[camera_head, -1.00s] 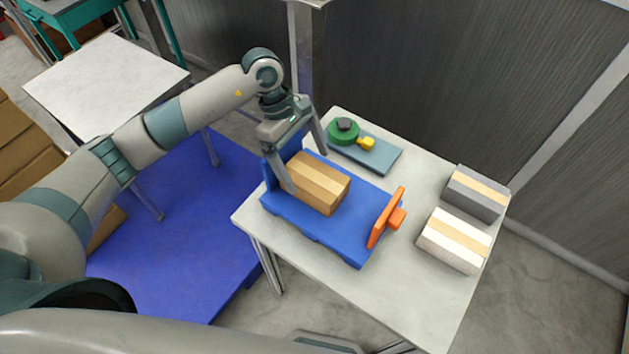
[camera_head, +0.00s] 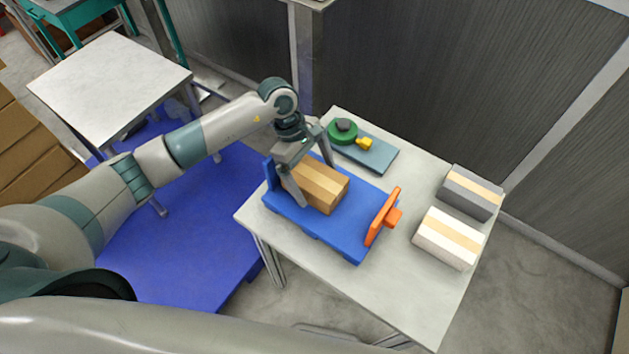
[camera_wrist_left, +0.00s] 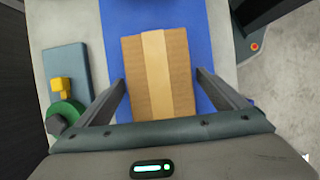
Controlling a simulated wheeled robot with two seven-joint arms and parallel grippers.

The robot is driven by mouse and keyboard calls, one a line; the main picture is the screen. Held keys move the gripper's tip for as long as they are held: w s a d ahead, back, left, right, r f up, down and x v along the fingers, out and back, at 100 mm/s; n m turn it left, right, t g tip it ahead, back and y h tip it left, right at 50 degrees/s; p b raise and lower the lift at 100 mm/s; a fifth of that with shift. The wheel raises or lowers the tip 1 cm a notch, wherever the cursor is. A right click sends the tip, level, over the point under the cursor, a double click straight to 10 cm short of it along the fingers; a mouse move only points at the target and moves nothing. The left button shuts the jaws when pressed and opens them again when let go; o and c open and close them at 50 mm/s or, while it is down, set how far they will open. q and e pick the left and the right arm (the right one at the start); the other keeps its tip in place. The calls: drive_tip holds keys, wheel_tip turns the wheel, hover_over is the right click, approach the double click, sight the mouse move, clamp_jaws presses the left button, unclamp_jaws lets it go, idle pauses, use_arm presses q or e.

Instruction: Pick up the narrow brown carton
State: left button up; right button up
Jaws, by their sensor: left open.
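The narrow brown carton (camera_head: 322,185) lies on a blue tray-like stand (camera_head: 340,238) on the table. A lighter tape strip runs along its top. In the left wrist view the carton (camera_wrist_left: 158,75) sits between the two open fingers (camera_wrist_left: 160,85), with a gap visible on each side. I cannot tell how far down the fingers reach beside it. My right gripper is not in view.
An orange clamp-like piece (camera_head: 383,217) stands at the blue stand's right end. Behind is a slate-blue plate (camera_head: 380,160) with a green round part (camera_head: 342,133) and yellow piece. A grey box (camera_head: 470,193) and a white box (camera_head: 447,239) stand on the table's right.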

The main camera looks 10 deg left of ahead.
sight(315, 175)
use_arm(q)
drive_tip(key=shift+c, duration=0.7)
drive_tip(key=c, duration=1.3)
drive_tip(key=shift+w+r, duration=0.1)
drive_tip(key=shift+r, duration=0.1)
drive_tip(key=shift+r+b, duration=0.45)
drive_tip(key=shift+r, duration=0.2)
drive_tip(key=shift+r+b, duration=2.7)
drive_tip(key=shift+r, duration=5.5)
